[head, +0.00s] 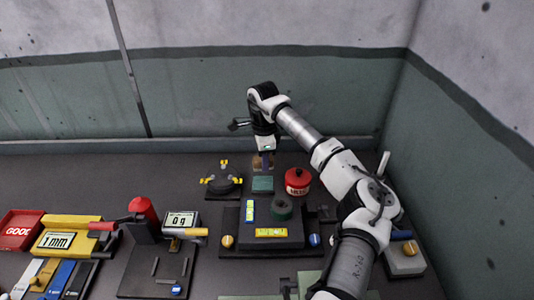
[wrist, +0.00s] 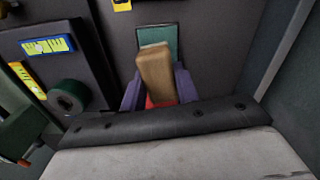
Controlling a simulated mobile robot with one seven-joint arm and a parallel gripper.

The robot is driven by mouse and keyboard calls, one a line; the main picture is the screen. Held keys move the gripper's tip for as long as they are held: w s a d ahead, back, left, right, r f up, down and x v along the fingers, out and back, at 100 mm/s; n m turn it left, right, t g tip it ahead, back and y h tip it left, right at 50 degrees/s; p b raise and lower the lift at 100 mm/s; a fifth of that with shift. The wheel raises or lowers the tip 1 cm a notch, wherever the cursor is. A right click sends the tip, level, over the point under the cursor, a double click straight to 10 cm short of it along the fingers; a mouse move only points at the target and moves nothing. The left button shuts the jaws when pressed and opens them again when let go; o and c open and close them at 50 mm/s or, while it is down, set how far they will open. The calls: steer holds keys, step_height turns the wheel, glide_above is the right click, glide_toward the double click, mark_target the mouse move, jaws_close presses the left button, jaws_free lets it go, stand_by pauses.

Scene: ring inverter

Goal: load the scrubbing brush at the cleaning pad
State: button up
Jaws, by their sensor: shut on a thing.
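My gripper (head: 264,160) is shut on the scrubbing brush, whose tan block (wrist: 155,72) sits between the purple fingers in the wrist view. A red patch shows between the fingers below the block. In the head view the brush is a small brown shape (head: 258,162), partly hidden by my gripper. The green cleaning pad (head: 262,184) lies flat on the table just below my gripper. It also shows in the wrist view (wrist: 172,36), partly covered by the brush. I cannot tell whether the brush touches the pad.
A red canister (head: 298,181) stands close to the pad's right. A black fixture with yellow knobs (head: 223,181) is to its left. A dark platform with levels and a green ring (head: 282,208) lies in front. A red-handled press (head: 145,212) stands further left. Walls close the back and right.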

mark_target(264, 183)
steer(key=shift+s+f, duration=0.1)
steer(key=shift+f, duration=2.7)
steer(key=shift+f+b, duration=0.35)
steer(key=shift+f, duration=0.2)
steer(key=shift+r+p, duration=0.35)
steer(key=shift+r, duration=3.2)
steer(key=shift+f, duration=0.1)
step_height(264, 183, down, 7)
steer(key=shift+b, duration=0.35)
